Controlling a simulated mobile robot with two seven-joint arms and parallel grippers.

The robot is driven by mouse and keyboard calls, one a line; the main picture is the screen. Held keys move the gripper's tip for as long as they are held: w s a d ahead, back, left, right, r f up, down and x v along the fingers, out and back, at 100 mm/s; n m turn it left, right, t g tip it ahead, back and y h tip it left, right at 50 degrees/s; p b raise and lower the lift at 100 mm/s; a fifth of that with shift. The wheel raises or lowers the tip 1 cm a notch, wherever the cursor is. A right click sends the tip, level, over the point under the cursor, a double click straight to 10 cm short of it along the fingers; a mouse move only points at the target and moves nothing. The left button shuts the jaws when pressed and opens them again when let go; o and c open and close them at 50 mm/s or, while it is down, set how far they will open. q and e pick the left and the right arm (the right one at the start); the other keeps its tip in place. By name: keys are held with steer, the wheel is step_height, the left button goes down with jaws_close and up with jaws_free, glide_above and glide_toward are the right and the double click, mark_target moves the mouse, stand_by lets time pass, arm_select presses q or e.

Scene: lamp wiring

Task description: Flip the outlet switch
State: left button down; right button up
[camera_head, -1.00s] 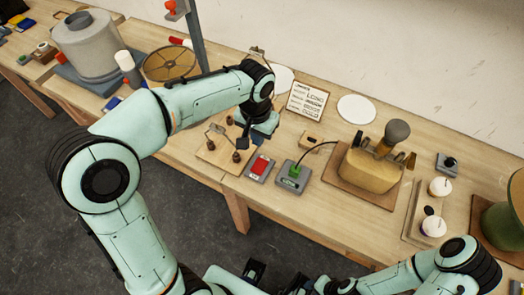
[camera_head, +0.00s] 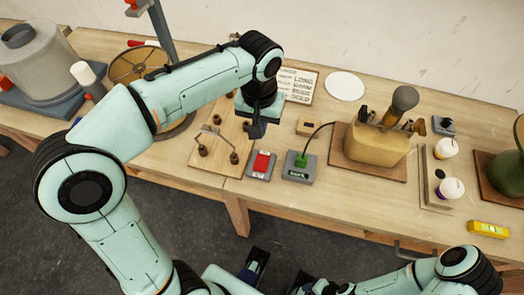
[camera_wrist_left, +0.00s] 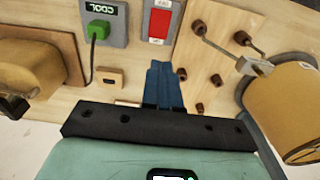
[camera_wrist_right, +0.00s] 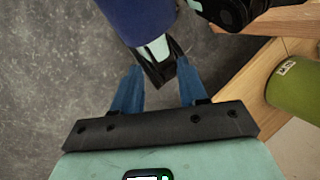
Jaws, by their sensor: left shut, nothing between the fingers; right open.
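The outlet switch (camera_head: 262,164) is a red rocker on a grey box on the bench; it also shows in the left wrist view (camera_wrist_left: 160,25). Next to it stands a grey box (camera_head: 300,176) with a green plug (camera_head: 302,159) and a small lit text display. My left gripper (camera_head: 257,131) is shut and empty, above the bench just behind the switch. In the left wrist view its blue fingers (camera_wrist_left: 161,66) point toward the red rocker, with no contact visible. My right gripper (camera_wrist_right: 158,75) is open and empty, over the floor in front of the bench.
A wooden board with wire and posts (camera_head: 219,148) lies left of the switch. A small wooden block (camera_head: 310,127) and a printed card (camera_head: 299,86) lie behind.

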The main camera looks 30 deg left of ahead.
mark_target(262, 157)
arm_select(q)
steer(key=f+b, duration=0.1)
steer(key=f, duration=0.3)
steer(key=f+b, duration=0.1)
steer(key=f, duration=0.9)
steer(key=shift+w+a+b, duration=0.1)
steer(key=shift+w+b, duration=0.3)
